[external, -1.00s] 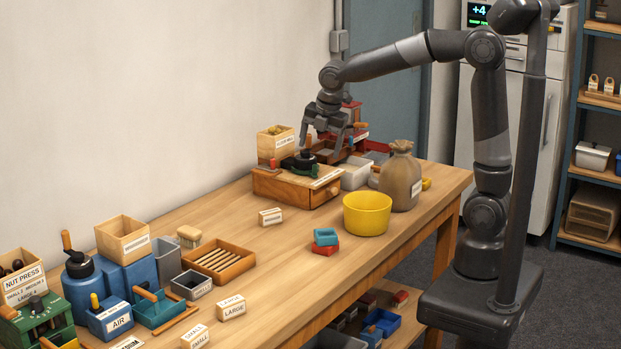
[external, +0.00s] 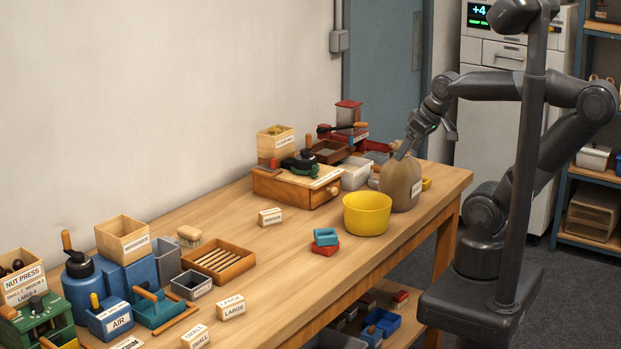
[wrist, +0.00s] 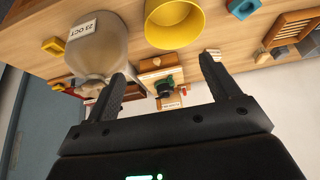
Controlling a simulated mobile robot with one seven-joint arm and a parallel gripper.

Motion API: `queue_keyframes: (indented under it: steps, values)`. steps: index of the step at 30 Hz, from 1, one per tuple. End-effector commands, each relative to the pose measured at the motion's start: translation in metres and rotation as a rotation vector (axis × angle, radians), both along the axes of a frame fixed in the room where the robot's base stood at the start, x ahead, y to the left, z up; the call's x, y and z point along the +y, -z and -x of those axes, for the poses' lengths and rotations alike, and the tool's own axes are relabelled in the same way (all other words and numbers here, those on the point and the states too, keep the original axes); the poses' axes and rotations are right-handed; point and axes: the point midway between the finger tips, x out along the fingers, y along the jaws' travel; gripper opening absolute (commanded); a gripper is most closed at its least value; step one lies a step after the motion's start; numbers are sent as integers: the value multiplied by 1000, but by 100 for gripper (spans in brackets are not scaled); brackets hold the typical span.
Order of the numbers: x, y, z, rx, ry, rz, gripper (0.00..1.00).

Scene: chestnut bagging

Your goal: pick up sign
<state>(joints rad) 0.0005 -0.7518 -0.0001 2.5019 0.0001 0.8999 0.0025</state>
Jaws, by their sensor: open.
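Small wooden label blocks that look like signs stand on the bench: one (external: 270,217) near the middle, one reading LARGE (external: 231,308), and one reading SMALL (external: 195,337) at the front. The task does not say which one. My gripper (external: 428,142) is open and empty beside and above the tied brown sack (external: 403,183), away from these blocks. In the wrist view my two fingers (wrist: 165,72) are spread apart with nothing between them. The sack (wrist: 98,48) there carries a 23 OCT tag.
A yellow bowl (external: 366,215) stands just left of the sack. Teal and red small trays (external: 325,236) lie left of it. A wooden drawer box (external: 290,186) stands further back. The slatted wooden tray (external: 225,261) is at left. The bench middle is mostly clear.

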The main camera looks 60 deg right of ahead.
Motion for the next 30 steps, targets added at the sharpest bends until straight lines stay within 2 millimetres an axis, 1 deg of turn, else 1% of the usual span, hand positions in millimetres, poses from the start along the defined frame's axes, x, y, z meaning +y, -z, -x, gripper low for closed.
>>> queue_keyframes:
  steps: [8, 20, 27, 29, 30]
  values:
    - [0, 0, 0, 0, -1, 0, 81]
    - [0, 0, -1, 0, -3, 1, 49]
    - [0, -2, -1, -1, -3, 1, 49]
    - [0, -9, -1, -3, -3, 1, 49]
    - [0, -16, -1, -3, -3, 1, 49]
